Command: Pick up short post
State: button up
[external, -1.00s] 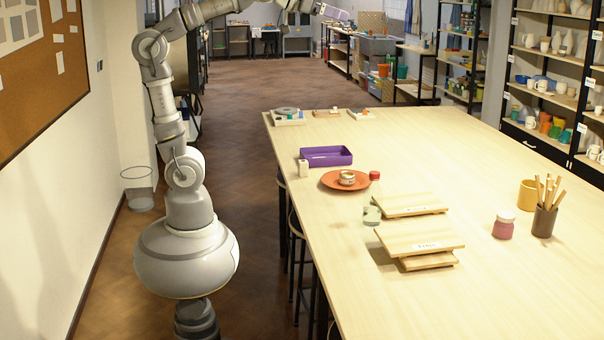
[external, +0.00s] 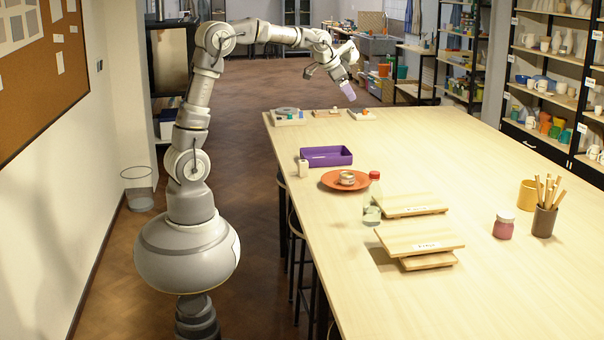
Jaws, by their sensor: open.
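A small cream upright block (external: 303,168), which looks like the short post, stands on the table just left of the purple tray (external: 326,157). My gripper (external: 348,94) is open and hangs in the air above the far end of the table, well above and beyond the block and to its right. It points down and slightly right. The fingers are small in this view, and I see nothing held between them.
An orange plate (external: 333,181) with a small banded pot, a clear red-capped bottle (external: 373,192) and wooden boards (external: 420,242) stand nearer. Small boards (external: 288,119) with items lie at the far end. The table's right middle is clear.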

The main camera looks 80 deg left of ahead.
jog(key=s+a+f+g, duration=0.3)
jog(key=a+f, duration=0.4)
jog(key=f, duration=0.3)
jog(key=g+h+p, duration=0.1)
jog(key=g+h, duration=0.2)
send_over(303, 161)
jog(key=w, duration=0.1)
jog(key=f, duration=1.3)
jog(key=shift+w+d+f, duration=0.2)
jog(key=shift+f, duration=0.1)
jog(key=f+b, duration=0.1)
jog(key=f, duration=0.2)
jog(key=s+f+b, duration=0.1)
jog(key=f, duration=0.5)
jog(key=shift+s+a+f+b, duration=0.1)
jog(key=shift+s+a+b, duration=0.05)
jog(key=shift+a+b, duration=0.2)
jog(key=shift+d, duration=0.1)
jog(key=c, duration=1.1)
jog(key=shift+r, duration=0.25)
